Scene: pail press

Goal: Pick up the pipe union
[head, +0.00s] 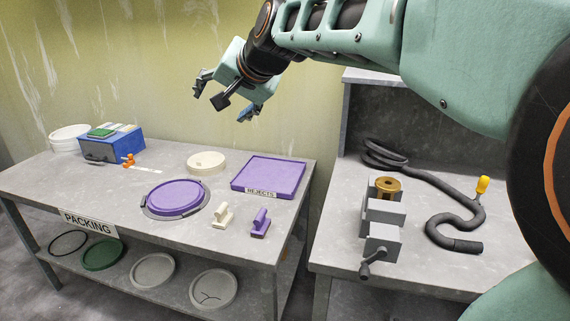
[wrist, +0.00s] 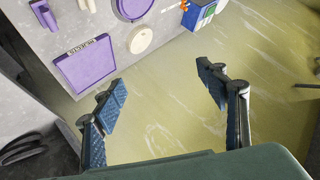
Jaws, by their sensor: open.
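A brass ring-shaped fitting (head: 388,184), which looks like the pipe union, sits upright at the back of the grey vise (head: 383,212) on the right bench. Its lower part is hidden by the vise jaws. My gripper (head: 226,97) is high above the left table, near the wall, well up and left of the fitting. It is open and empty, and its spread fingers also show in the wrist view (wrist: 162,80). The fitting is not visible in the wrist view.
A dark hose (head: 440,182) winds over the right bench (head: 335,245), beside a yellow-handled tool (head: 482,186). The packing table (head: 110,185) holds a purple rejects tray (head: 270,175), a purple lid (head: 174,197), two small handled pieces and a blue box (head: 118,147). A gap separates the tables.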

